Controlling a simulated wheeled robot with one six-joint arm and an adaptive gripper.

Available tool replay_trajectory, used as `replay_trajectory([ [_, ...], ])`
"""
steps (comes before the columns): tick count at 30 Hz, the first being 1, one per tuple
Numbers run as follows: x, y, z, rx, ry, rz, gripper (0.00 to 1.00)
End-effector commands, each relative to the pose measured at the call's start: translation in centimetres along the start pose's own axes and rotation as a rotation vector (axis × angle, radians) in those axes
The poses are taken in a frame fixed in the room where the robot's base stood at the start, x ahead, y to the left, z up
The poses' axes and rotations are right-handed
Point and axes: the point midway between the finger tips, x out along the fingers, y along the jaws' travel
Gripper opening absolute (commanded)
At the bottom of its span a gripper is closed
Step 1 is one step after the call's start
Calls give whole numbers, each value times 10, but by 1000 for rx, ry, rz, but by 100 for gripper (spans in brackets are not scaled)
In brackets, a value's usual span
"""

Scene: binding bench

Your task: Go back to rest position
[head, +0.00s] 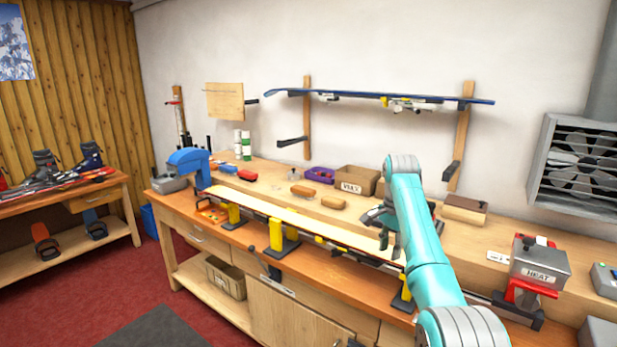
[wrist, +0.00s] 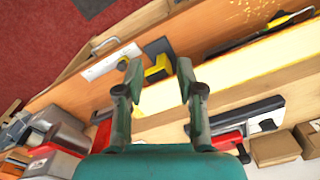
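My gripper (wrist: 158,80) shows in the wrist view with its two fingers apart and nothing between them. Below the fingers lie a yellow support block (wrist: 158,68) and the pale base of a ski (wrist: 245,72), apart from the fingers as far as I can tell. In the head view my teal arm reaches over the right half of the workbench (head: 232,238). The gripper (head: 391,245) shows there just above the long ski (head: 290,214), which rests base up on yellow supports. The arm hides part of the bench behind it.
A grey box marked HEAT (head: 540,262) with a red stand is on the bench at right. A cardboard box marked WAX (head: 358,180), a purple bin (head: 320,174) and brown brushes (head: 333,202) stand at the back. A blue ski (head: 440,100) hangs on the wall.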

Motion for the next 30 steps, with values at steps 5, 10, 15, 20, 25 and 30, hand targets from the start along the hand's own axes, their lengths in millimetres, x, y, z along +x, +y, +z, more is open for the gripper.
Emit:
replay_trajectory([
  [5,28,-1,1,-20,11,-19,38],
  [10,64,-1,2,-47,28,-46,38],
  [15,115,3,6,-85,53,-82,38],
  [20,185,15,15,-141,90,-133,38],
  [25,256,36,29,-204,139,-191,38],
  [30,317,64,48,-266,191,-247,38],
])
